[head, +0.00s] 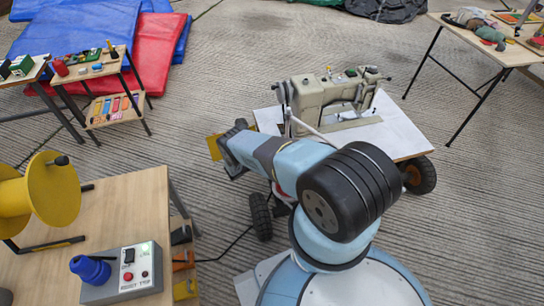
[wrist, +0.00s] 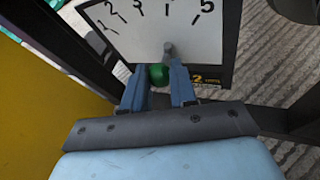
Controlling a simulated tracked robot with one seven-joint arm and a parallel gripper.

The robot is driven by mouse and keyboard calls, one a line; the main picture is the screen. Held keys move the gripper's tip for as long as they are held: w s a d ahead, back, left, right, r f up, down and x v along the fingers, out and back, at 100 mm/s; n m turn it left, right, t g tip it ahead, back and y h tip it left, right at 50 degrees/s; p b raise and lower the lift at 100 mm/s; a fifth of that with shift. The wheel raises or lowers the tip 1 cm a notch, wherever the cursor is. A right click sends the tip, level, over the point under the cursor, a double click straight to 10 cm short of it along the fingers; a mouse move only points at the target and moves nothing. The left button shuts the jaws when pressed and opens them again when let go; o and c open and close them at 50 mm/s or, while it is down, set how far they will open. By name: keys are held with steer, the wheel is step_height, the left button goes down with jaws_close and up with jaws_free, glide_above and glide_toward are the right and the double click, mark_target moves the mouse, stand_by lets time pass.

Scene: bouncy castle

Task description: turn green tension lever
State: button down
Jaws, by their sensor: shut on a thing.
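The green tension lever's knob (wrist: 158,75) is between the two blue fingers of my gripper (wrist: 159,73) in the wrist view. My gripper is shut on the knob. A short grey shaft (wrist: 169,50) shows just beyond it, in front of a white number dial plate (wrist: 130,35) with a dark edge. Digits including 1, 2, 3 and 5 show on the plate. In the head view my arm reaches left beside the sewing machine (head: 330,98), and the lever is hidden there.
The sewing machine stands on a wheeled white table (head: 405,125). A yellow panel (head: 213,147) is close to my gripper end; yellow also fills the wrist view's left side (wrist: 35,110). A wooden table (head: 130,205) with a control box (head: 122,275) stands at lower left.

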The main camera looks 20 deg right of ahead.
steer(key=shift+s, duration=0.1)
stand_by(0.3)
steer(key=c, duration=0.9)
jaws_free()
steer(key=v, duration=1.3)
steer(key=shift+a, duration=0.35)
